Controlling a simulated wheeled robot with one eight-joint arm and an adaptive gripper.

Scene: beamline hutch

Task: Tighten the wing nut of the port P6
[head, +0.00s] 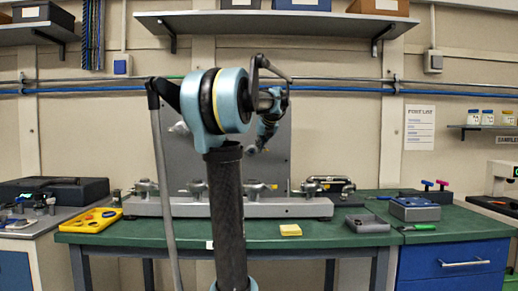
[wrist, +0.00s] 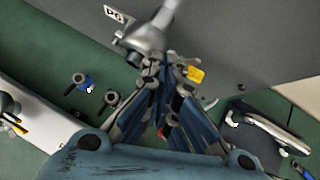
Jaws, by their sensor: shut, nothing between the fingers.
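The P6 label (wrist: 117,14) is on the grey panel at the top of the wrist view. Just right of and below it a grey metal port fitting (wrist: 150,38) sticks out from the panel. My gripper (wrist: 166,68) has its fingers together right at the near end of this fitting. I cannot tell whether they touch it. The wing nut cannot be clearly made out; the fingers partly cover that spot. A small yellow piece (wrist: 194,74) shows just right of the fingertips. In the head view my gripper (head: 254,149) is small before the grey upright panel (head: 280,165), partly behind my arm.
A green bench (head: 330,228) holds a long grey rail with several fittings (head: 285,207), a yellow tray (head: 92,219), a yellow pad (head: 290,230) and a grey bin (head: 367,223). In the wrist view a dark-and-silver object (wrist: 265,130) lies right of my gripper. Shelves hang above.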

